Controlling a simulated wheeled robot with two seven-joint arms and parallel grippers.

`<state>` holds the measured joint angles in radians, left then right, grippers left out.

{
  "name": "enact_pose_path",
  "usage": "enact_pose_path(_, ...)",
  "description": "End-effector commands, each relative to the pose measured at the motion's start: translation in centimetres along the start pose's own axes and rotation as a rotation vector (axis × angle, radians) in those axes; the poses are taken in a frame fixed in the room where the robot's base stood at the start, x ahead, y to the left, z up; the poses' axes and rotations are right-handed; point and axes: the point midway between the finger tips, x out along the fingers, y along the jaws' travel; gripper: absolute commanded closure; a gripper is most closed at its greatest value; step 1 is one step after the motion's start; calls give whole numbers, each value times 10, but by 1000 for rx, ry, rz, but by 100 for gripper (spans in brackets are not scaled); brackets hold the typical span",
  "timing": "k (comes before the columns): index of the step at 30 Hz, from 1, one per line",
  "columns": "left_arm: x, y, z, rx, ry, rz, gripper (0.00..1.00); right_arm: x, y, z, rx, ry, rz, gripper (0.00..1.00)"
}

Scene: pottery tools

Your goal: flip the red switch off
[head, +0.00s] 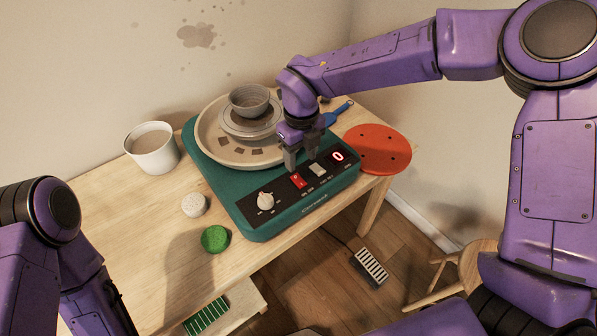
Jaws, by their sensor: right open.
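The red switch (297,180) is on the dark front panel of the green pottery wheel (234,195), between a white knob (265,201) and a pale switch (318,169). A red 0 shows on a small display (338,157) at the panel's right end. My right gripper (302,162) points down over the panel, with its fingers apart. One finger is just above the red switch; I cannot tell whether it touches. The switch's exact tilt is too small to tell. My left arm shows at the lower left, but its gripper is out of view.
A grey bowl (249,101) stands on the wheel's round tray. A white cup (152,149), a pale sponge (195,205) and a green sponge (215,239) are on the table at left. A red-orange disc (377,149) lies at right. A foot pedal (370,267) is on the floor.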

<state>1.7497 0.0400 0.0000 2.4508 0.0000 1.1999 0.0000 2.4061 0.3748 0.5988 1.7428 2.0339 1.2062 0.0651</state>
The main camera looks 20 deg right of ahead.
Motion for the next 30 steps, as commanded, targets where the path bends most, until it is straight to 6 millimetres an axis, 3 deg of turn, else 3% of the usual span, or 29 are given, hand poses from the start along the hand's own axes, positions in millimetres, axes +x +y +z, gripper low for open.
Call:
enact_pose_path(3, -4, 0, -2, 0, 0, 0, 31, 29, 0, -2, -2, 7, -3, 47)
enact_pose_path(9, -8, 0, -4, 0, 1, 0, 31, 68, 0, -1, -4, 5, -4, 47)
enact_pose_path(14, -8, 0, -4, 0, 1, 0, 31, 81, 1, 0, -4, 4, -3, 47)
enact_pose_path(21, -8, 0, -4, 0, 1, 1, 31, 82, 1, 0, -5, 3, -3, 47)
enact_pose_path(26, -8, 0, -4, 0, 1, 1, 31, 82, 1, 0, -5, 3, -3, 99)
enact_pose_path(30, -10, -1, -4, 0, 1, 1, 31, 81, 1, 0, -5, 8, -3, 100)
